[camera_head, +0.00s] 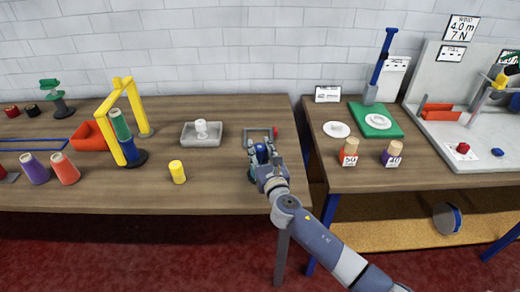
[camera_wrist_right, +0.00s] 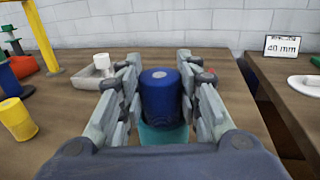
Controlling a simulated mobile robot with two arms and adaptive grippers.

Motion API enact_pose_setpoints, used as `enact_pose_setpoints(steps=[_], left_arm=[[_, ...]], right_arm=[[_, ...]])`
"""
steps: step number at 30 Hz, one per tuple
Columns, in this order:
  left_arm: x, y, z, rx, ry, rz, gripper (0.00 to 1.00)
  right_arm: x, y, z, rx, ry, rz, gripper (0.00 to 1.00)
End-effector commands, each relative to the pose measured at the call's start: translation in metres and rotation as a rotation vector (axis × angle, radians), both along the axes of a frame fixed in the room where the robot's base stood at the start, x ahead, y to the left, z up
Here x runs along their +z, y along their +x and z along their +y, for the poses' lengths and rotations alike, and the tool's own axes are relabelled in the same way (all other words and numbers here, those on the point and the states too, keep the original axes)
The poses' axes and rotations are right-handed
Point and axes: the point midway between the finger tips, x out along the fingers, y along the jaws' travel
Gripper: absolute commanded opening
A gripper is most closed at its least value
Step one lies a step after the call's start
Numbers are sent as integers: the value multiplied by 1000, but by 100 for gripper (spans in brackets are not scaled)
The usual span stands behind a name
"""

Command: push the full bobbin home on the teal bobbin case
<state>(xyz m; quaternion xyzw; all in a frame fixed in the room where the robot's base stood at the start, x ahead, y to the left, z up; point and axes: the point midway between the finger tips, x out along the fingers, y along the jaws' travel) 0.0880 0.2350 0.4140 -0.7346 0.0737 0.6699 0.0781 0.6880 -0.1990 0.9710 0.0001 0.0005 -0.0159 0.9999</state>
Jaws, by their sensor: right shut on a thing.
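A dark blue bobbin (camera_wrist_right: 160,100) stands upright between the fingers of my right gripper (camera_wrist_right: 160,85) in the right wrist view. The gripper is shut on it. The teal bobbin case (camera_wrist_right: 163,135) shows directly below and around the bobbin's lower end. I cannot tell how deep the bobbin sits, as its base is hidden. In the head view, my right gripper (camera_head: 262,152) is at the right end of the left table, with the blue bobbin (camera_head: 262,151) between its fingers; the case is mostly hidden there. My left gripper is not in view.
A grey tray (camera_head: 188,138) with a white spool (camera_head: 201,128) and a yellow spool (camera_head: 177,172) stand left of my gripper. A yellow frame (camera_head: 133,100) stands farther left. A gap separates this table from the right table (camera_head: 420,178).

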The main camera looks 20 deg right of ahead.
Motion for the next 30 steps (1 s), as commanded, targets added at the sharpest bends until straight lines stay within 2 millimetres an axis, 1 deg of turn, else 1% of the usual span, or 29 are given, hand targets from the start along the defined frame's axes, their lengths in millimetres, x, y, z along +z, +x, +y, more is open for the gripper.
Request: enact_pose_setpoints(steps=[7,8,9,10,20,23,26,29,30], left_arm=[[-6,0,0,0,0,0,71],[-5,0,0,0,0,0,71],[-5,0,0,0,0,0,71],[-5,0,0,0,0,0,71],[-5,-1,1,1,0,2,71],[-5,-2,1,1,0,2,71],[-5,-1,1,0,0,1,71],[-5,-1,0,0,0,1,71],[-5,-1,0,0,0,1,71]], right_arm=[[-7,0,0,0,0,0,8],[-6,0,0,0,0,-1,39],[-5,0,0,0,0,-1,48],[-5,0,0,0,0,0,54],[-6,0,0,0,0,0,55],[-6,-4,0,0,0,0,55],[-7,-15,0,2,0,1,55],[-7,-31,1,2,1,2,55],[-7,-39,1,2,1,3,55]])
